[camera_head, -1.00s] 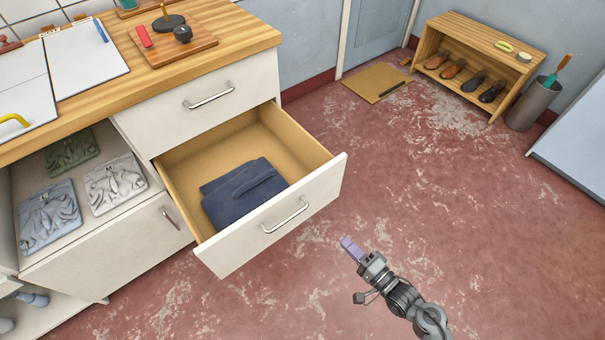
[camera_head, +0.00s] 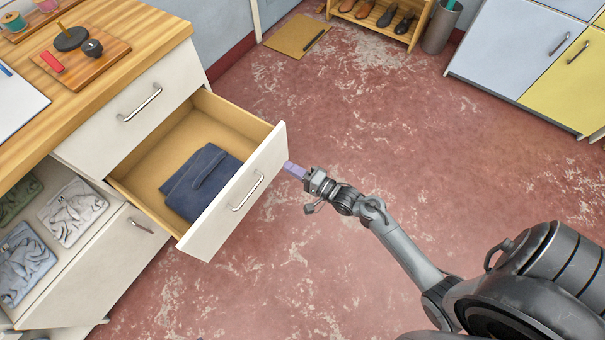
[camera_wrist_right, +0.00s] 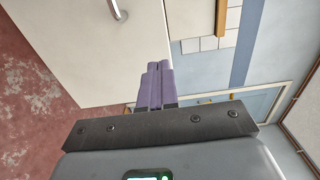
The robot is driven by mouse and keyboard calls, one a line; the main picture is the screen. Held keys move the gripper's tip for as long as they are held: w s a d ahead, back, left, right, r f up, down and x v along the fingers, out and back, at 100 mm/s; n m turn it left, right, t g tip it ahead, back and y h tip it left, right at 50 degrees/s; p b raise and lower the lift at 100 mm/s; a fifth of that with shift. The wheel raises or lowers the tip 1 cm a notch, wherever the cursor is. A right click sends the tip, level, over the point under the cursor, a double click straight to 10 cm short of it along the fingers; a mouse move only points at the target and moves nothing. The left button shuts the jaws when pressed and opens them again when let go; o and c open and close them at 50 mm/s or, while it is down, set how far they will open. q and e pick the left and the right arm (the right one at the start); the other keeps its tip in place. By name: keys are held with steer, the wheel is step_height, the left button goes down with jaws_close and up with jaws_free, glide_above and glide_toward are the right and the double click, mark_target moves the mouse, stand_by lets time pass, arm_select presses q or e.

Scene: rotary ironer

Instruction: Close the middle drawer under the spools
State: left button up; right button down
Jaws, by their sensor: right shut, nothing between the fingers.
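The middle drawer (camera_head: 262,165) is pulled well out below a shut top drawer (camera_head: 135,110). Its front is white with a metal bar handle (camera_head: 247,192), and a folded dark blue cloth (camera_head: 203,180) lies inside. My right gripper (camera_head: 291,169) is shut and empty, its purple fingertips close to the outer face of the drawer front near its right end. I cannot tell if they touch. In the right wrist view the shut fingers (camera_wrist_right: 155,85) point at a white panel (camera_wrist_right: 75,45) with part of a handle. My left gripper is not in view.
An open compartment with folded cloths (camera_head: 72,212) is at the left. The red floor (camera_head: 370,120) right of the drawer is clear. A shoe rack (camera_head: 385,25) stands at the back.

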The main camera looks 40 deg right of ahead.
mark_target(263, 152)
steer(key=b+x, duration=0.1)
steer(key=x, duration=0.7)
steer(key=shift+f, duration=0.1)
